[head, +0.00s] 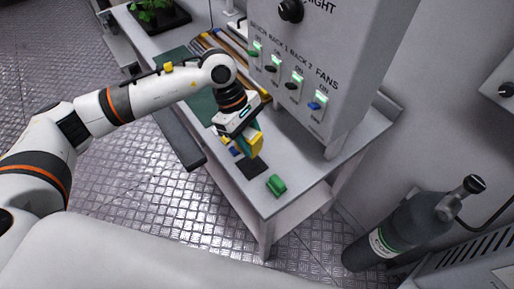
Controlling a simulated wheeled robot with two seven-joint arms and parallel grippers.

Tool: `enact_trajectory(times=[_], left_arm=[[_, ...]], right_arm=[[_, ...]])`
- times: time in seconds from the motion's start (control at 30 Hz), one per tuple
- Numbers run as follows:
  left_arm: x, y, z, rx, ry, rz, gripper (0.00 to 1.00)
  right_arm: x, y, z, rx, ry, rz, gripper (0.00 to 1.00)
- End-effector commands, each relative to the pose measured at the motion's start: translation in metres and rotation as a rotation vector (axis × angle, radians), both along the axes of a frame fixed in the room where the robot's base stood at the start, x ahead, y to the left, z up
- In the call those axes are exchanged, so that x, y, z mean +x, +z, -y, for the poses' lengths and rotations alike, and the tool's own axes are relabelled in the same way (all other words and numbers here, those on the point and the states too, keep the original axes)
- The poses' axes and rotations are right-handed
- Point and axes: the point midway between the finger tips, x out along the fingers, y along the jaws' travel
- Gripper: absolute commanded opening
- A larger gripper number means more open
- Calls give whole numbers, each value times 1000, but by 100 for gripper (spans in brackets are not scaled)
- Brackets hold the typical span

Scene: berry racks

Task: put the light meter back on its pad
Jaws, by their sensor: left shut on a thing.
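The yellow light meter (256,145) is in my left gripper (246,132), above the bench near its front corner. My left gripper is shut on it, and the gripper body hides its upper part. A dark square pad (253,169) lies on the bench just below the light meter in the picture. I cannot tell the exact gap between them. My right gripper is not in view.
A green object (277,186) lies on the bench (290,157) close to the pad's right. A grey control box (335,70) with lit switches stands behind. A dark gas cylinder (410,232) stands on the right. A potted plant (158,12) is at the far left end.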

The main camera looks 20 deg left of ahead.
Motion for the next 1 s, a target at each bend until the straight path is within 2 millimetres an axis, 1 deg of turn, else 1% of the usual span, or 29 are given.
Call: enact_trajectory(times=[0.03,0.1,0.17,0.23,0.4,0.63,0.8,0.87,1.0], left_arm=[[3,4,2,0,28,3,8],[4,3,3,1,57,-2,8],[5,-3,3,1,69,-4,8],[4,-16,4,2,70,-8,8],[4,-45,3,1,70,-4,8],[4,-65,4,1,68,-3,8],[4,-89,3,2,68,-4,8],[5,-93,3,1,68,-1,8],[5,-93,3,1,66,0,8]], right_arm=[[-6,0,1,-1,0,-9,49],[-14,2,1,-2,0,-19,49],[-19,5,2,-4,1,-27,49],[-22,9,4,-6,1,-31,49],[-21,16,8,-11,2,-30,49],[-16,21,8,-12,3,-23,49],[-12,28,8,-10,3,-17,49],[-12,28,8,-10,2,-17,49],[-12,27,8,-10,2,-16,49]])
